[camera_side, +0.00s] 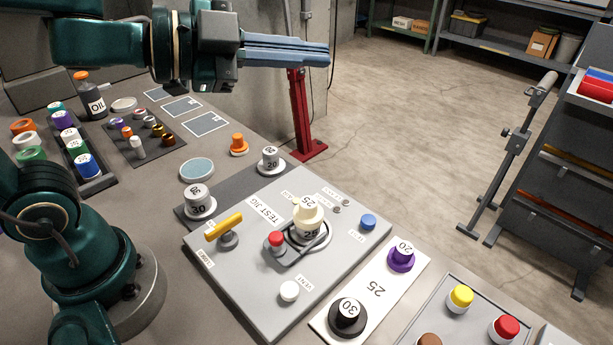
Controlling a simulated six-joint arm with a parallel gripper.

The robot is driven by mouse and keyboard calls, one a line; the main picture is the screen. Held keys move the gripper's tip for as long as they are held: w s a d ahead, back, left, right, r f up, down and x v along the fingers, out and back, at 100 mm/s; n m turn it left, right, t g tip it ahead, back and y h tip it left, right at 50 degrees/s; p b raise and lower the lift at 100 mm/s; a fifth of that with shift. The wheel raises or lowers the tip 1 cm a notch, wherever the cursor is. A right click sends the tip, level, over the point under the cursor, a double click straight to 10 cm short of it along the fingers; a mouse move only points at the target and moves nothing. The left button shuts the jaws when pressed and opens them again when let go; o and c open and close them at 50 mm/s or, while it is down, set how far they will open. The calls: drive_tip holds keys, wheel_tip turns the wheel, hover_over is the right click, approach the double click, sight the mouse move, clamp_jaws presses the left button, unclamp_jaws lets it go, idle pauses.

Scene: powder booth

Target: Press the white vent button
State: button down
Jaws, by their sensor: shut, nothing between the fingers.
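The white vent button (289,291) is a small round white cap near the front edge of the grey test jig panel (225,265). A "VENT" label is printed beside it. My gripper (328,56) is at the top of the view, pointing right, with its long blue-grey fingers closed together and empty. It is high above the bench and well apart from the button. Nothing covers the button in this view.
The panel also carries a yellow lever (223,227), a red knob (276,239), a cream part (308,212) and a blue button (368,221). A white strip with a black weight (347,316) and purple weight (401,257) lies to the right.

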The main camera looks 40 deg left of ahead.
drive_tip(key=s+d+f+m+g+h, duration=0.4)
drive_tip(key=d+f+m+g, duration=0.1)
drive_tip(key=d+m+g, duration=0.15)
drive_tip(key=m+g, duration=0.5)
drive_tip(key=g, duration=0.2)
hover_over(284, 283)
wheel_tip(284, 283, down, 8)
drive_tip(key=shift+f+y, duration=0.2)
drive_tip(key=shift+y, duration=0.2)
drive_tip(key=shift+f, duration=0.1)
drive_tip(key=shift+f, duration=4.3)
drive_tip(key=shift+f, duration=0.1)
drive_tip(key=shift+f, duration=0.3)
